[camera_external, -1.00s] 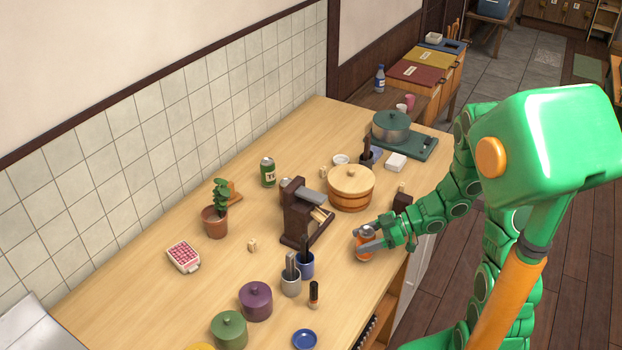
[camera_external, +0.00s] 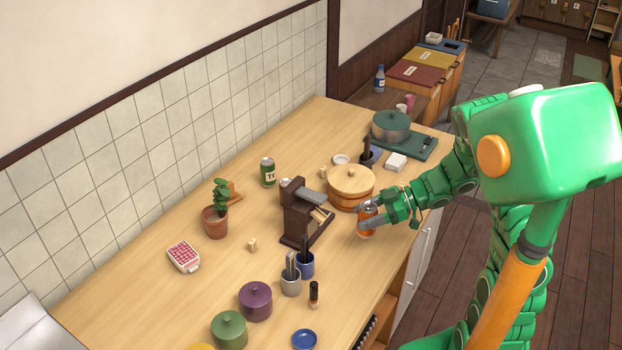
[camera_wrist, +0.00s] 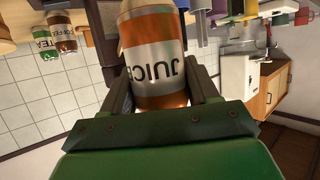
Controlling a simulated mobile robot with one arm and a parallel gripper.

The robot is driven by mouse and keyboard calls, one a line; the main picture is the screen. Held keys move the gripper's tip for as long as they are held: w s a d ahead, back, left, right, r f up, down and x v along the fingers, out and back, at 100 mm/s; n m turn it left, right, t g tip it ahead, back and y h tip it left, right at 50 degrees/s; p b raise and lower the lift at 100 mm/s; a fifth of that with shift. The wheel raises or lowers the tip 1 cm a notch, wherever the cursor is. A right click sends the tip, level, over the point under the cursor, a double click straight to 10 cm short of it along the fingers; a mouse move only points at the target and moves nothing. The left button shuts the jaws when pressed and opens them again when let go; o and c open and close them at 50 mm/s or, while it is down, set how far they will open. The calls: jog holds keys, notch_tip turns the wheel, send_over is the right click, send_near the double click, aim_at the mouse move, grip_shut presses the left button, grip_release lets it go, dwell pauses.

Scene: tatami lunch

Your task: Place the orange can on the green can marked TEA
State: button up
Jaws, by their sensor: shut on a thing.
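My gripper (camera_external: 366,214) is shut on the orange can (camera_external: 366,231) near the counter's right edge, in front of the round wooden tub. The can looks upright and seems to be just above the counter; the exact gap is hard to tell. In the wrist view, which is upside down, the orange can (camera_wrist: 153,62) reads JUICE between the two fingers of my gripper (camera_wrist: 165,90). The green can (camera_external: 267,172) marked TEA stands upright by the tiled wall, left of the tub, with its top bare. It also shows in the wrist view (camera_wrist: 45,42).
A dark wooden stand (camera_external: 297,214) and the wooden tub (camera_external: 351,190) stand between my gripper and the green can. A brown COFFEE can (camera_wrist: 63,38) shows beside the TEA can. A potted plant (camera_external: 215,222) is left. Cups with utensils (camera_external: 291,284) stand in front.

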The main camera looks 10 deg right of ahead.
jog(key=w+a+r, duration=0.5)
jog(key=w, duration=0.4)
jog(key=w+a+r, duration=0.4)
jog(key=w+a, duration=0.2)
jog(key=w, duration=0.4)
jog(key=w+a+r, duration=0.5)
jog(key=w, duration=0.4)
send_over(266, 161)
jog(key=shift+f, duration=6.65)
jog(key=o, duration=1)
jog(key=shift+f, duration=0.1)
